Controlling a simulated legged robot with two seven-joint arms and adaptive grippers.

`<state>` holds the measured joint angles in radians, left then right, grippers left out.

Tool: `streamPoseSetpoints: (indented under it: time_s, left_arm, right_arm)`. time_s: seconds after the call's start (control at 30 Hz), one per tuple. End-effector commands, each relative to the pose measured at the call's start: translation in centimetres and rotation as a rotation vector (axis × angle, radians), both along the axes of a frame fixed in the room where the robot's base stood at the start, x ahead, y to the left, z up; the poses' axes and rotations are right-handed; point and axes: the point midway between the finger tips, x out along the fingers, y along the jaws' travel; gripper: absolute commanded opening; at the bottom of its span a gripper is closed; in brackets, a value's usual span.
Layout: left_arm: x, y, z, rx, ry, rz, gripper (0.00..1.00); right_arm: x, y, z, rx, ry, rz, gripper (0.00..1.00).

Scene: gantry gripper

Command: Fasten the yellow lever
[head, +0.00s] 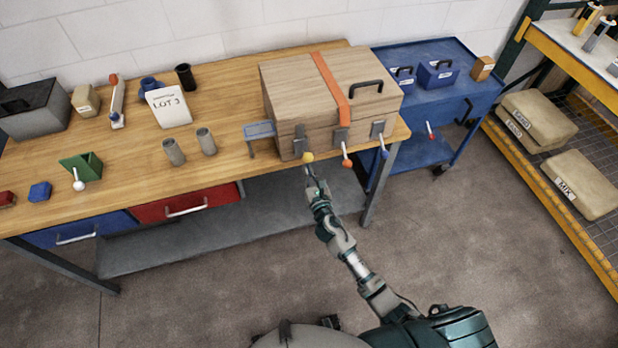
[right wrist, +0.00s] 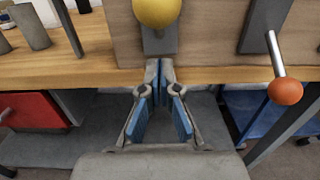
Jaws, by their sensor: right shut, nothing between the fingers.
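The yellow lever (head: 307,157) has a round yellow knob and sits on the left latch of a wooden chest (head: 285,90) at the front edge of the workbench. In the right wrist view the yellow knob (right wrist: 157,10) is at the top centre, in front of a grey latch plate. My right gripper (head: 313,178) is just below the knob. In the right wrist view its blue-padded fingers (right wrist: 160,72) meet at the tips with nothing between them, apart from the knob. My left gripper does not show.
A red-knobbed lever (head: 346,162) and a blue-knobbed lever (head: 384,153) are to the right on the chest front. A small grey stand (head: 260,131) is left of the chest. Grey cylinders (head: 206,141) stand on the workbench (head: 130,185). The floor in front is clear.

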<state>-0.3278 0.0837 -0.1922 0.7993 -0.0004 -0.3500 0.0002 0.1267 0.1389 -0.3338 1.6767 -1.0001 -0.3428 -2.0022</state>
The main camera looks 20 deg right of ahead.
Motion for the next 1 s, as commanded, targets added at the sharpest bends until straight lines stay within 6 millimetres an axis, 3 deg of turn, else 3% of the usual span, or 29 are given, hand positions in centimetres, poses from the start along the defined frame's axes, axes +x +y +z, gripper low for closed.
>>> streamPoseSetpoints:
  time_s: [0.33, 0.7, 1.0]
  left_arm:
    - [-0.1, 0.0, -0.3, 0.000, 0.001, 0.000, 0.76]
    - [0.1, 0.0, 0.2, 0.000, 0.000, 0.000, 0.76]
    - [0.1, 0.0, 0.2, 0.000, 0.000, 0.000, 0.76]
  right_arm:
    - [-2.4, -0.1, -1.1, -0.001, 0.002, 0.000, 0.00]
    - [-8.0, -0.3, -1.2, 0.000, 0.002, 0.000, 0.00]
    - [-8.5, -0.3, -1.2, 0.000, 0.001, 0.000, 0.00]
